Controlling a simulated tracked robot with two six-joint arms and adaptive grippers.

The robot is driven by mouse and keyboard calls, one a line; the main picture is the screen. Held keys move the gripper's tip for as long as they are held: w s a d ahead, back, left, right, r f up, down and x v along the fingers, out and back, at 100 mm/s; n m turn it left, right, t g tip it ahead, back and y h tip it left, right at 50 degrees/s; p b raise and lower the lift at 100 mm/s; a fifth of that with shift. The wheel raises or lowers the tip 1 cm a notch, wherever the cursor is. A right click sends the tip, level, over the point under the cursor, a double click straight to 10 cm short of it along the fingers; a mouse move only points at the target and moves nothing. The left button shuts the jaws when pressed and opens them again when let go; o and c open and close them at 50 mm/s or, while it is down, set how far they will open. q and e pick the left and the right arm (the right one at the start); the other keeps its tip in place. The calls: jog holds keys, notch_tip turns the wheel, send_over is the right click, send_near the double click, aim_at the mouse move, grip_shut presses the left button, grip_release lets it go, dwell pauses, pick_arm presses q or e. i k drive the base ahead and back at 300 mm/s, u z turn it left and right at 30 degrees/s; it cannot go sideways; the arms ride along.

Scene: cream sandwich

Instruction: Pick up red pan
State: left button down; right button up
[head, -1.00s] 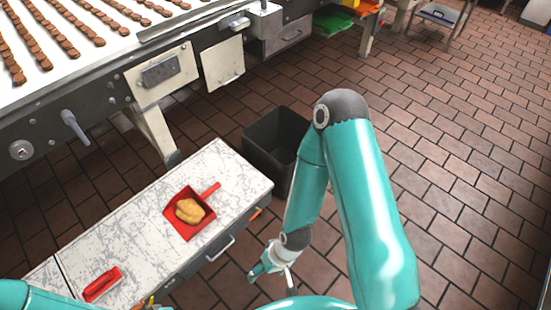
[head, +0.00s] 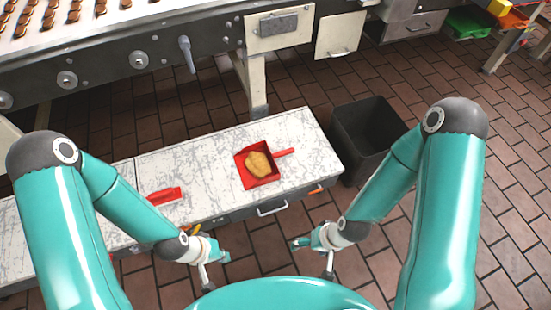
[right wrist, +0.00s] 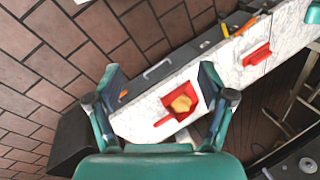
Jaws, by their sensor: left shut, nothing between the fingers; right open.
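The red pan (head: 242,157) lies on the worn white bench top, with a tan lump (head: 259,165) in it and its handle pointing right. It also shows in the right wrist view (right wrist: 194,103), between and beyond the open fingers. My right gripper (head: 297,244) is open and empty, in front of the bench and apart from the pan; its spread fingers show in the right wrist view (right wrist: 156,80). My left gripper (head: 224,257) is shut and empty, in front of the bench, below and left of the pan.
A second red item (head: 165,195) lies on the bench (head: 213,155) left of the pan. A dark open bin (head: 368,135) stands right of the bench. A conveyor machine (head: 130,62) with rows of brown pieces runs behind. Tiled floor is clear at the right.

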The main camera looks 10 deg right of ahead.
aim_at(256, 164)
jog(key=k, duration=0.6)
jog(key=u, duration=0.55)
jog(key=i, duration=1.35)
jog(key=z, duration=0.35)
